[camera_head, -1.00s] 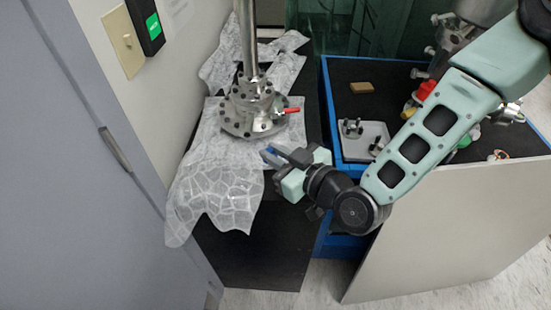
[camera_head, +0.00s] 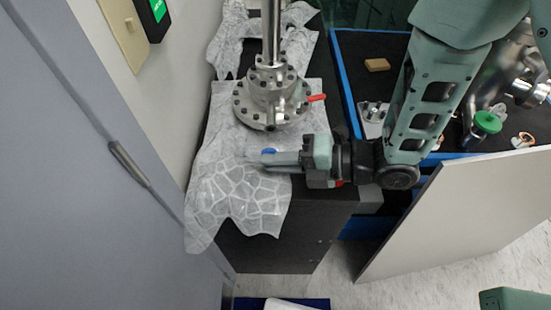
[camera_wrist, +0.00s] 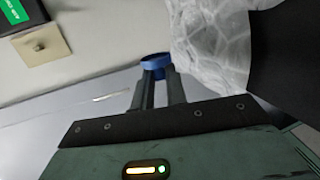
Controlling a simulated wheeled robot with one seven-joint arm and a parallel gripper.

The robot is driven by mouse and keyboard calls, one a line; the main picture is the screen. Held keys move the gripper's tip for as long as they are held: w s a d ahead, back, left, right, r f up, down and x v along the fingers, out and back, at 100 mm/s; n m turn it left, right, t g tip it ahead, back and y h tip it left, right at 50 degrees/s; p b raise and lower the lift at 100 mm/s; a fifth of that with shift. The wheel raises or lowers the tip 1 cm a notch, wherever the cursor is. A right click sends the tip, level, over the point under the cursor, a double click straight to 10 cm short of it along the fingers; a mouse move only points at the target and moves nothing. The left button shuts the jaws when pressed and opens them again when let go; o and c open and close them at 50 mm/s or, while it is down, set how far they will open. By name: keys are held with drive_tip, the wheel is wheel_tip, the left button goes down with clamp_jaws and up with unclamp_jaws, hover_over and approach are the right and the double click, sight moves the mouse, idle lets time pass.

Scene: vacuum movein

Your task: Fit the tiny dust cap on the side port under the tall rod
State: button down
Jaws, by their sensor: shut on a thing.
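The tall rod (camera_head: 271,35) stands upright on a round bolted metal flange (camera_head: 270,103) with a red-handled lever (camera_head: 316,98) on its right side. A small dark round port (camera_head: 271,127) shows low on the flange's near side. My gripper (camera_head: 272,156) points left, just in front of the flange and apart from it. The flange is out of the wrist view.
Crinkled white sheeting (camera_head: 240,190) covers the black bench top (camera_head: 320,150) under the flange. A wall with a light switch (camera_head: 124,30) stands at left. A blue-edged black tray (camera_head: 350,65) with fittings and a tan block (camera_head: 377,64) lies at right.

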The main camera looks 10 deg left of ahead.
drive_tip(key=shift+w+a+p, duration=0.25)
drive_tip(key=shift+w, duration=0.7)
drive_tip(key=shift+w+a+p, duration=0.2)
drive_tip(key=shift+w+p, duration=0.05)
drive_tip(key=shift+w, duration=0.7)
drive_tip(key=shift+w+a+b, duration=0.2)
drive_tip(key=shift+w+b, duration=0.1)
drive_tip(key=shift+w, duration=0.45)
drive_tip(key=shift+b, duration=0.6)
drive_tip(key=shift+w+a, duration=0.1)
drive_tip(key=shift+w, duration=0.45)
idle(0.5)
drive_tip(key=c, duration=1.3)
unclamp_jaws()
